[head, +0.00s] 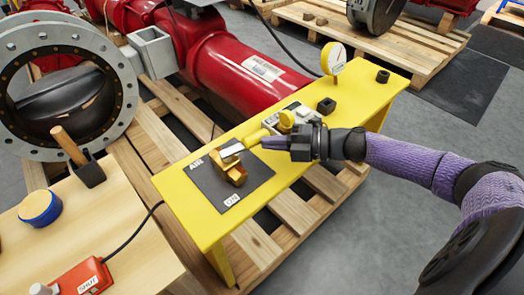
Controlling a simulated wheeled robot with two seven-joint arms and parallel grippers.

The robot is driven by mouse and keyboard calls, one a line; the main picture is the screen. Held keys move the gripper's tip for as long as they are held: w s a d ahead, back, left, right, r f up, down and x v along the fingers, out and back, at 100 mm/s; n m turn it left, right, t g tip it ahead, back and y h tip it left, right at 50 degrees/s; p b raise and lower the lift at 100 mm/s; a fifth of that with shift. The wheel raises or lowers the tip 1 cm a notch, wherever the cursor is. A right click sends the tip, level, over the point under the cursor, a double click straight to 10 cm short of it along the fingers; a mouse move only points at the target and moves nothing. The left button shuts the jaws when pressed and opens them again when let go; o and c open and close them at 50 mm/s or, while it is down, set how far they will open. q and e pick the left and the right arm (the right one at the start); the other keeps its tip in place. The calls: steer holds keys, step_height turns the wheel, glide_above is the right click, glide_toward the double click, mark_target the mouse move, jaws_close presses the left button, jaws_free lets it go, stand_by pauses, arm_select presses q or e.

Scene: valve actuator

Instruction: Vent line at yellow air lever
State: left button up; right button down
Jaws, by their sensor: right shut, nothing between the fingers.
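A brass valve (232,172) sits on a dark plate marked AIR (208,190) on the yellow bench. Its lever has a pale metal bar, and a yellow grip (254,137) points up and right from it. My right gripper (268,143) comes in from the right and is shut with nothing held. Its fingertips are close beside the yellow grip; whether they touch it I cannot tell. The gripper partly hides the area behind it. My left gripper is not in view.
A red pipe (235,70) and a large grey flange lie behind. A wooden table (120,215) with a red SHUT box (82,277) stands at left.

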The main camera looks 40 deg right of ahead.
steer(key=shift+w+d+f+n+g+y, duration=0.1)
steer(key=shift+w+n+g+y, duration=0.15)
steer(key=shift+n+g+y, duration=0.05)
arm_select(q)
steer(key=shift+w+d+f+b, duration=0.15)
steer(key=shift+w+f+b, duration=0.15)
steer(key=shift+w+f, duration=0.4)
arm_select(e)
steer(key=shift+w+d, duration=0.15)
steer(key=shift+w, duration=0.35)
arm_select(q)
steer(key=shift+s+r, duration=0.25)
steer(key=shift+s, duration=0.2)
arm_select(e)
steer(key=shift+r, duration=0.2)
